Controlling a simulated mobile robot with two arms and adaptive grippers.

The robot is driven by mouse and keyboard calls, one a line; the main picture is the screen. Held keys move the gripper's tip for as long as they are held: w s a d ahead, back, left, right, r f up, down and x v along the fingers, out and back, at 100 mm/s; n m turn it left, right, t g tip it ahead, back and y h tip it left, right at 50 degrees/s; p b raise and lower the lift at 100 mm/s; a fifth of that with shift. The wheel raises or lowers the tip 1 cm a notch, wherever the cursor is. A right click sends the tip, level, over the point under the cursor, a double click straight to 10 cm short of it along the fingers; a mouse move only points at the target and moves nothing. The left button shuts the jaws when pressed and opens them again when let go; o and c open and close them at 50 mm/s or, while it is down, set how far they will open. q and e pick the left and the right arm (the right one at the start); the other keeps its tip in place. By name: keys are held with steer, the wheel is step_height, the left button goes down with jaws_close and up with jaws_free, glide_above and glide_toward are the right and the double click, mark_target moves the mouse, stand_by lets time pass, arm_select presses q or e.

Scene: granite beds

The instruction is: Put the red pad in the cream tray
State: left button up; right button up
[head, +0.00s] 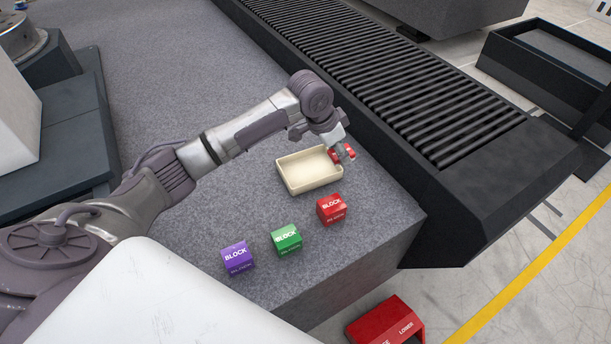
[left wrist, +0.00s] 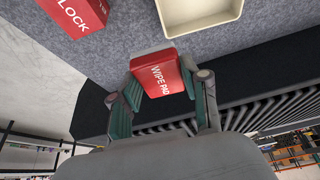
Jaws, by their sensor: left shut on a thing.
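The red pad (left wrist: 158,74), marked "WIPE PAD", is held between the two fingers of my left gripper (left wrist: 160,88) in the left wrist view. In the head view my left gripper (head: 342,151) is at the right end of the cream tray, with red parts of the pad (head: 349,152) showing around the fingers. The cream tray (head: 306,169) is open and its visible inside is empty. Part of the tray (left wrist: 200,14) also shows at the top of the left wrist view. I cannot tell the pad's exact height above the bed. My right gripper is not in view.
A red block (head: 331,208), a green block (head: 286,240) and a purple block (head: 237,257) stand in front of the tray on the grey granite bed (head: 210,60). A black ribbed strip (head: 400,90) runs behind it. A red bin (head: 388,322) is below the front edge.

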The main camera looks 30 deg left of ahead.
arm_select(q)
glide_above(302, 174)
steer(key=s, duration=0.1)
steer(key=f, duration=0.6)
steer(key=shift+s+a+f+p, duration=0.1)
steer(key=shift+a+f+p, duration=0.05)
steer(key=shift+a+p, duration=0.2)
steer(key=shift+a+f, duration=0.1)
steer(key=shift+f, duration=1.95)
steer(key=shift+f, duration=0.2)
steer(key=o, duration=1)
steer(key=shift+r, duration=0.2)
steer(key=v, duration=1.2)
